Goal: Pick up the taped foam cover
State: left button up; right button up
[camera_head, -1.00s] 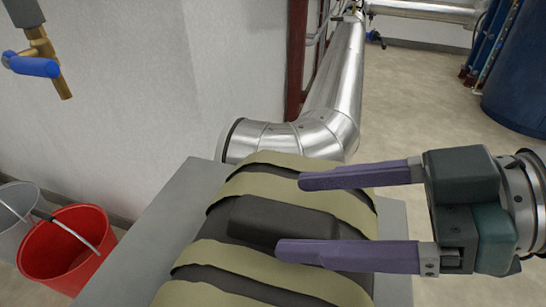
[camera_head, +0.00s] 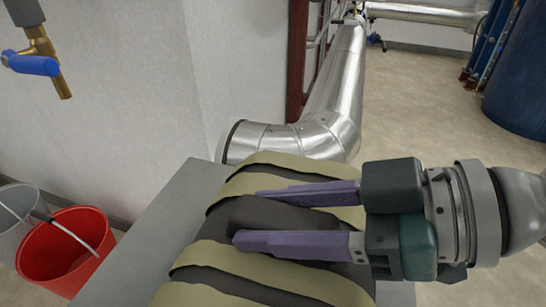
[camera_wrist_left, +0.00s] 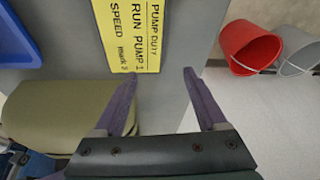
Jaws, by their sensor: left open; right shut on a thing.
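The taped foam cover (camera_head: 215,222) is a dark, rounded cover with wide khaki tape bands across it. It lies on a grey surface in the lower middle of the head view. My right gripper (camera_head: 248,216) reaches in from the right, its two purple fingers shut on the cover's raised dark ridge, which they partly hide. The cover still appears to rest on the surface. My left gripper (camera_wrist_left: 158,85) is open and empty in the left wrist view, over the edge of a grey surface. It is outside the head view.
A yellow label (camera_wrist_left: 135,35) lies on the grey surface (camera_head: 150,240). A red bucket (camera_head: 65,250) and a grey bucket (camera_head: 15,210) stand left on the floor. A silver pipe (camera_head: 325,110) runs behind the cover. A blue-handled tap (camera_head: 32,65) is upper left. A blue tank (camera_head: 520,85) stands far right.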

grip_shut()
dwell(0.8)
